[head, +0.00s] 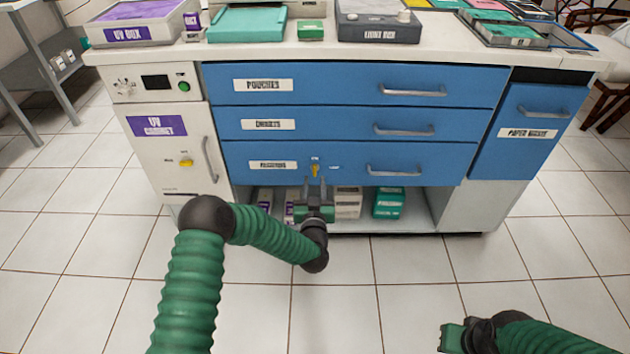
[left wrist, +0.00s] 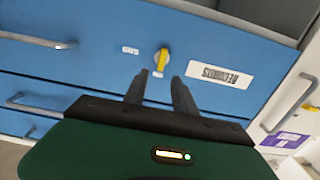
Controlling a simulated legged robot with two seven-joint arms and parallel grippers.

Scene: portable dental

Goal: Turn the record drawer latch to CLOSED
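The blue record drawer (head: 350,158) is the lowest of three drawers and is shut flush. Its yellow latch (head: 315,169) stands close to upright, lined up with a small label above it; another label is to its right, both too small to read. The left wrist view sees the latch (left wrist: 162,60) upside down, beside the RECORDS label (left wrist: 220,76). My left gripper (head: 316,184) is just below and in front of the latch. Its fingers (left wrist: 161,83) are apart, empty, pointing at the latch without visible contact. My right gripper (head: 450,337) is low at right; its fingers are not clear.
Boxes, including a green one (head: 388,203), stand on the open shelf below the drawer. A drawer handle (head: 395,170) juts out right of the latch. A white UV cabinet (head: 165,150) with its own yellow knob is at left. The tiled floor in front is clear.

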